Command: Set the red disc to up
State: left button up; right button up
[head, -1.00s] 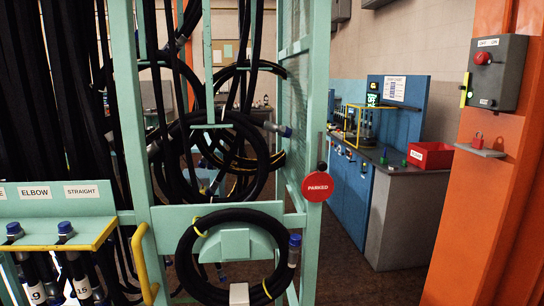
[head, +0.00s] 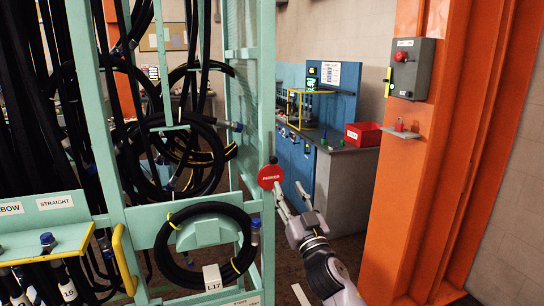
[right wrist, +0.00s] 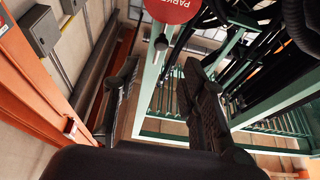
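The red disc (head: 270,176) with white lettering "PARKED" hangs at the right post of the green hose rack, just below a dark round knob (head: 272,159). In the right wrist view the disc (right wrist: 172,8) is cut by the top edge, with the knob (right wrist: 161,43) next to it. My right gripper (head: 288,189) reaches up from the lower right, its fingers spread just below and right of the disc. In the right wrist view the gripper (right wrist: 160,68) is open, with nothing between its fingers. My left gripper is not in view.
The green rack (head: 266,100) carries coiled black hoses (head: 206,250). A blue workbench (head: 296,160) with a red bin (head: 363,134) stands behind. An orange column (head: 400,200) with a grey switch box (head: 412,68) stands right. Open floor lies between rack and column.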

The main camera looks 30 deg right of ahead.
aim_at(275, 162)
jog(key=p+x, duration=0.3)
jog(key=x, duration=0.8)
jog(key=shift+w+a, duration=0.1)
jog(key=shift+w+r, duration=0.2)
jog(key=shift+w, duration=0.25)
jog(key=shift+c, duration=0.4)
grip_shut()
